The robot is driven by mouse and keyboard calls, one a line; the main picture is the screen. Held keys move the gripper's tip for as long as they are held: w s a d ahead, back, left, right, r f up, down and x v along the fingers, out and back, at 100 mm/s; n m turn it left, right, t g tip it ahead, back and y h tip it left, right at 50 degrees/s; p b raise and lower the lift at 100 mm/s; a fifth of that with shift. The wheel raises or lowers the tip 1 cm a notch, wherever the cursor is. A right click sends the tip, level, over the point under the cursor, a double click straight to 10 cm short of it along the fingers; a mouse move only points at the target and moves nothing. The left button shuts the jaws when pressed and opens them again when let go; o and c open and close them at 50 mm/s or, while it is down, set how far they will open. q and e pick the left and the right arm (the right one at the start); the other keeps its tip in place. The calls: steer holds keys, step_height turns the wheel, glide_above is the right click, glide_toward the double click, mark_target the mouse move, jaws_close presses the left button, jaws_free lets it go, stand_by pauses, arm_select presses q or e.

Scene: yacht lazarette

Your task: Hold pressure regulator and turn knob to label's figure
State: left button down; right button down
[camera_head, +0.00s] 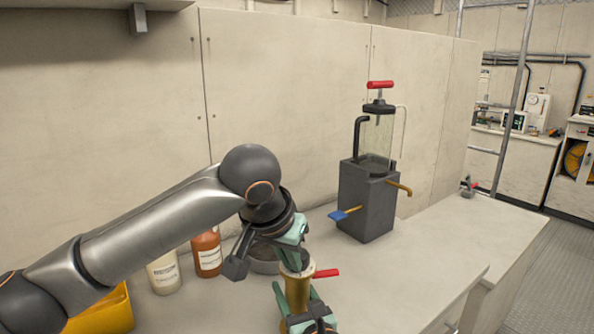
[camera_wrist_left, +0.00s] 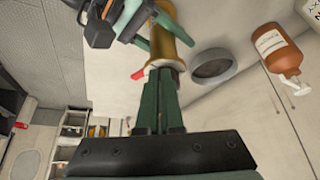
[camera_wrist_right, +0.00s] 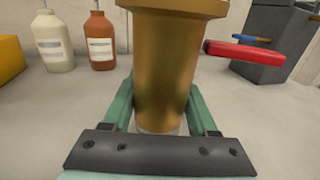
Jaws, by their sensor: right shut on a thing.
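The pressure regulator is a brass body (camera_head: 297,292) standing upright at the front of the bench, with a pale ring at its top and a red lever (camera_head: 326,273) sticking out to the right. My right gripper (camera_wrist_right: 163,112) is shut on the brass body, one green finger on each side. My left gripper (camera_head: 293,262) reaches down from above to the regulator's top. In the left wrist view its green fingers (camera_wrist_left: 163,78) lie close together at the pale ring, beside the red lever. The knob is hidden by them, and no figure on a regulator label is legible.
A white bottle (camera_head: 163,273), a brown bottle (camera_head: 207,252) and a yellow bin (camera_head: 103,312) stand to the left. A round grey dish (camera_head: 265,266) lies behind the regulator. A dark pump unit (camera_head: 367,205) with a blue-tipped lever stands behind right.

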arm_select(q)
steer(key=shift+d, duration=0.35)
stand_by(0.3)
steer(key=shift+s, duration=0.2)
steer(key=shift+s+r, duration=0.1)
steer(key=shift+s, duration=0.1)
step_height(320, 180, up, 6)
steer(key=shift+a+f, duration=0.1)
stand_by(0.4)
steer(key=w+a+f+m+g+h, duration=0.1)
steer(key=w+a+f+m+h, duration=0.1)
steer(key=f+m, duration=0.4)
steer(key=shift+w+a+g, duration=0.2)
steer(key=shift+a+g, duration=0.2)
steer(key=shift+a, duration=0.45)
